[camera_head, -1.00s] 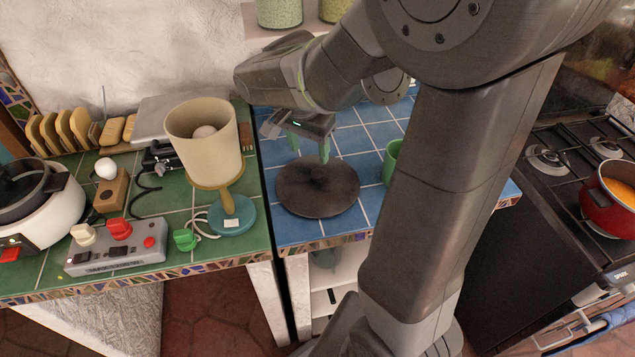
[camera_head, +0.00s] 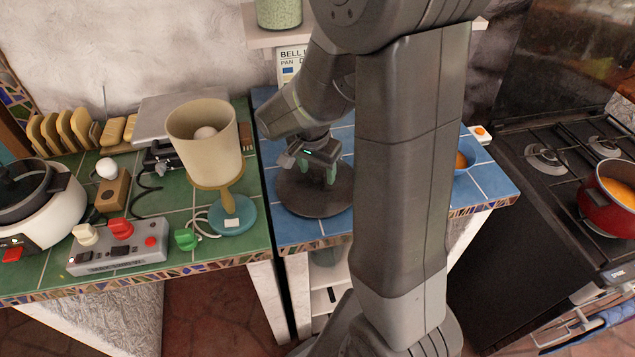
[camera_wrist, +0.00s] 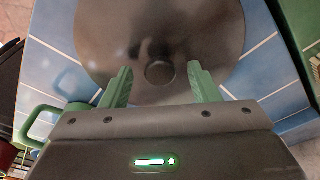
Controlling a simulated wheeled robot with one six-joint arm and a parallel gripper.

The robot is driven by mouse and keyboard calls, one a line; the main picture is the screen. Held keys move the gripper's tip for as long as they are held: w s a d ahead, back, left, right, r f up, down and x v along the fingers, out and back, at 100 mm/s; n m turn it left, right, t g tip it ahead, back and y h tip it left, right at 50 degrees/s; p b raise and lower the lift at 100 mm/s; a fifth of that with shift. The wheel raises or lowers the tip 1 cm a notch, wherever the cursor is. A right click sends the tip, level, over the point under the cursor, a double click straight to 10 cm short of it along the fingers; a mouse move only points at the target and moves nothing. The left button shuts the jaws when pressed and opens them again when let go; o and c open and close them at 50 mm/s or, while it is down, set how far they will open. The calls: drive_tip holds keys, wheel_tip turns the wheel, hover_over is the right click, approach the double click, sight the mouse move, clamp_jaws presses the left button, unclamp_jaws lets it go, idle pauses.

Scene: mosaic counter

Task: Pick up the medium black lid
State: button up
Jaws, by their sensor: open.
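The black lid (camera_head: 310,196) is a round dark disc lying flat on the blue tiles in the head view. It fills much of the upper wrist view (camera_wrist: 105,35), with its round knob (camera_wrist: 159,73) near the middle. My gripper (camera_head: 330,178) is over the lid, with its green fingers pointing down. In the wrist view my gripper (camera_wrist: 160,84) is open, with one finger on each side of the knob and clear gaps between. The head view hides the knob behind the gripper.
A blue bowl (camera_head: 464,158) is right of my arm. A red pot (camera_head: 612,195) is on the stove.

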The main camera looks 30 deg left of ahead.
clamp_jaws()
drive_tip(key=shift+r, duration=0.1)
